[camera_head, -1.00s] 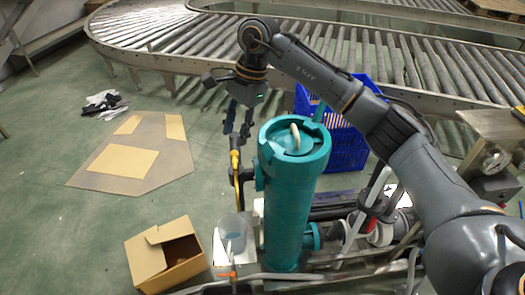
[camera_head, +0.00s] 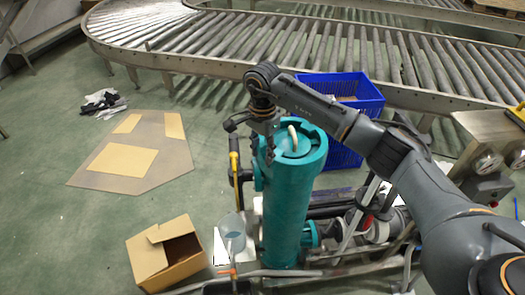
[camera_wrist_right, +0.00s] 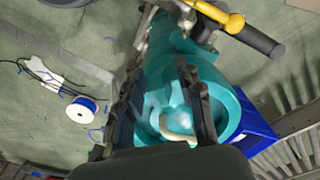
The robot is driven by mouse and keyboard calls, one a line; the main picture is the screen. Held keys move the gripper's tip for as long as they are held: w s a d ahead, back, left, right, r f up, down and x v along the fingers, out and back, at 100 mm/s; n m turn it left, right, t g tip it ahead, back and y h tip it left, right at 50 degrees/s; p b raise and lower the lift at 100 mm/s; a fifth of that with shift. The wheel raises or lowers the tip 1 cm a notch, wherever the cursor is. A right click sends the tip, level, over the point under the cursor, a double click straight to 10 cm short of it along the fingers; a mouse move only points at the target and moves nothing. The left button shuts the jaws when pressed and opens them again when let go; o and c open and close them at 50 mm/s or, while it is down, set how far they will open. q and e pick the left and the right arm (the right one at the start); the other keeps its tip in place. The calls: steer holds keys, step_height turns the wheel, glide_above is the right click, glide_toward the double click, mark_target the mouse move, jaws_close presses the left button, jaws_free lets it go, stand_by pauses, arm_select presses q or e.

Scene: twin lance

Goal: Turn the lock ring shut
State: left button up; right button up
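The teal lock ring (camera_head: 313,155) sits on top of an upright teal cylinder (camera_head: 287,215), with notches in its rim. A cream curved handle (camera_head: 293,138) stands up from the lid inside it. My right gripper (camera_head: 269,155) points down at the ring's left side and partly hides it. In the right wrist view the ring (camera_wrist_right: 232,118) and cream handle (camera_wrist_right: 178,130) lie beyond the right gripper (camera_wrist_right: 160,72), whose two dark fingers stand apart with nothing clearly held between them. I cannot tell whether a finger touches the ring. My left gripper is not in view.
A yellow-and-black lever (camera_head: 236,168) stands left of the cylinder. A blue crate (camera_head: 345,150) is behind it, before the roller conveyor (camera_head: 300,55). A clear bucket (camera_head: 232,228) and cardboard box (camera_head: 165,255) stand at front left. Pipes run around the base.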

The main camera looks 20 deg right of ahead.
steer(key=shift+f, duration=0.7)
jaws_close()
steer(key=w+m+b, duration=0.6)
steer(key=w, duration=0.3)
steer(key=shift+a+r+m+t+b, duration=0.15)
steer(key=shift+a+m+t+b, duration=0.15)
steer(key=shift+a+t+b, duration=0.1)
